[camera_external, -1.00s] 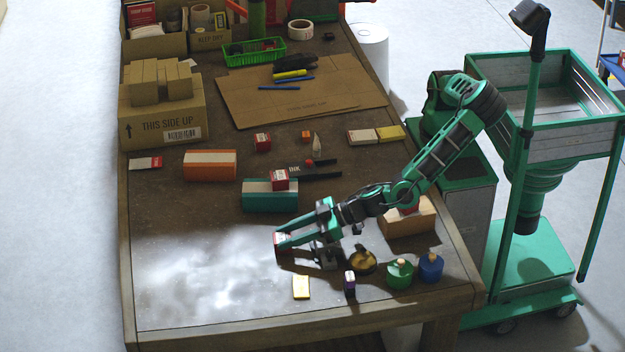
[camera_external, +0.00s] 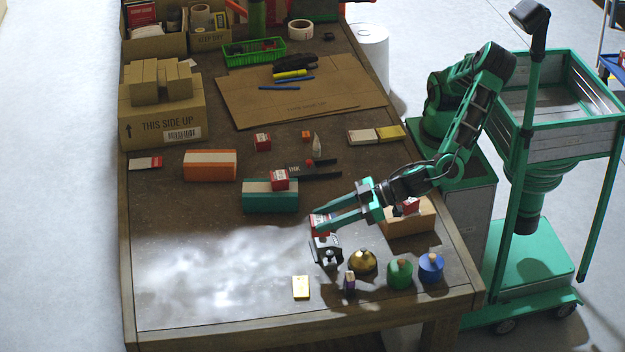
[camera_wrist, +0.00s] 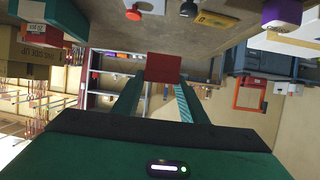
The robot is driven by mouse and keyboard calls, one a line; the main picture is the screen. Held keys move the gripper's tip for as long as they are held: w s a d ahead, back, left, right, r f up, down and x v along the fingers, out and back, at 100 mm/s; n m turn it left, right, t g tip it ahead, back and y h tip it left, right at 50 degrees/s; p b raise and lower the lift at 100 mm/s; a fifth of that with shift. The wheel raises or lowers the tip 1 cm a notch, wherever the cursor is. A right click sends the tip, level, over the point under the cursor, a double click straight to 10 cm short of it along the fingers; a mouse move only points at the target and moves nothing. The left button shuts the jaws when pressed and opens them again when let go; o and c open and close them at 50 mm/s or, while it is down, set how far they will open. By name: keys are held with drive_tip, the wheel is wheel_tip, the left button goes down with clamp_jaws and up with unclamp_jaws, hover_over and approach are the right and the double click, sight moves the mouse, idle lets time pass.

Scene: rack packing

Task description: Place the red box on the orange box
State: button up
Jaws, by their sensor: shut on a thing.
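My gripper (camera_external: 319,218) is shut on a red box (camera_external: 320,227) and holds it over the right-middle of the table. In the wrist view the red box (camera_wrist: 163,67) sits between the two green fingertips. The orange box (camera_external: 210,168), with a pale band on top, lies on the table to the left and farther back, clear of my gripper. Its top is bare. Other red boxes are a small one (camera_external: 262,142) on the table, one (camera_external: 279,180) on the teal box (camera_external: 270,201), and one (camera_external: 411,206) on a cardboard box beside my arm.
A silver-black object (camera_external: 327,256) stands just below the held box. Gold (camera_external: 362,262), green (camera_external: 399,274) and blue (camera_external: 431,268) rounded items stand at the front right. The front left table is clear. Large cartons (camera_external: 160,115) stand behind the orange box.

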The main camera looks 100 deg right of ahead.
drive_tip(key=shift+s+a+r, duration=0.1)
drive_tip(key=shift+s+r, duration=0.05)
drive_tip(key=shift+r, duration=0.05)
drive_tip(key=w+d+r+m+h, duration=0.1)
drive_tip(key=w+d+r, duration=0.1)
drive_tip(key=w+d, duration=0.7)
drive_tip(key=w+d+r+m+g+h, duration=0.15)
drive_tip(key=w+d, duration=0.25)
drive_tip(key=d, duration=1)
drive_tip(key=w+d+r+m+t+h, duration=0.1)
drive_tip(key=w+d+r, duration=0.2)
drive_tip(key=w+d, duration=0.6)
hover_over(214, 158)
drive_tip(key=shift+g+h, duration=0.25)
wheel_tip(214, 158, down, 7)
drive_tip(key=shift+f, duration=2.2)
drive_tip(key=shift+f, duration=0.1)
drive_tip(key=o, duration=1)
drive_tip(key=shift+o, duration=0.5)
